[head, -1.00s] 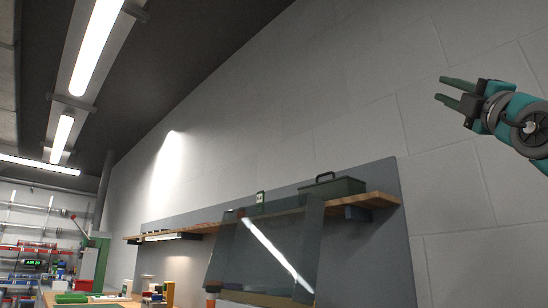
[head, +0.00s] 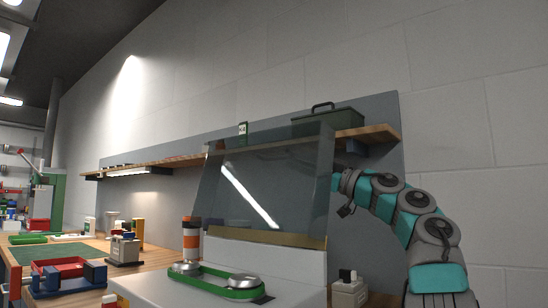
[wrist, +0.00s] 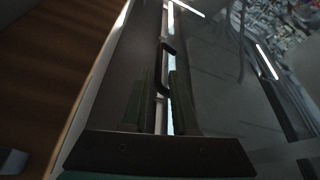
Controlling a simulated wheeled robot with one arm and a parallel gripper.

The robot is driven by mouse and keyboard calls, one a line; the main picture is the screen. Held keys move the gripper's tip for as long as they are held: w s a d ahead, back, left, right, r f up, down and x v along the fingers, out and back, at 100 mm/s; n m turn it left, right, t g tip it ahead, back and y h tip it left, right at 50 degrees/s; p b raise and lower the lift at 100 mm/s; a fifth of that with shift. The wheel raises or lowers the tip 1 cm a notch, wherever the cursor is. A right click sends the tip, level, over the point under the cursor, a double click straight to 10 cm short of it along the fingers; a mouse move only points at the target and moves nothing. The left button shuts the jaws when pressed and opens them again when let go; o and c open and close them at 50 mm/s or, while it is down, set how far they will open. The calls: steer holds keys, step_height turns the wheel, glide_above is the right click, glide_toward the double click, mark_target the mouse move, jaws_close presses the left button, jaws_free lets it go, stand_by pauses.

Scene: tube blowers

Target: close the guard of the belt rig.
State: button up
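The belt rig (head: 290,268) has a pale housing with a green belt (head: 230,281) around two metal pulleys. Its guard (head: 262,192) is a tinted clear panel standing raised above the belt, which lies uncovered. My gripper is at the right side of the guard in the head view, its fingers hidden there behind the panel's edge. In the wrist view my gripper (wrist: 160,100) has its two dark green fingers apart. A dark bracket-shaped handle (wrist: 168,62) lies just beyond the fingertips, roughly in line with the gap. I cannot tell whether they touch it.
A wooden shelf (head: 150,164) on a grey wall panel carries a green toolbox (head: 325,118) behind the guard. An orange-banded bottle (head: 191,238) stands beside the rig.

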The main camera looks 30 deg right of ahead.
mark_target(280, 158)
steer(key=p+x, duration=0.3)
steer(key=x, duration=0.3)
steer(key=shift+w+r, duration=0.1)
steer(key=shift+w, duration=0.15)
steer(key=shift+c, duration=0.4)
jaws_close()
stand_by(0.8)
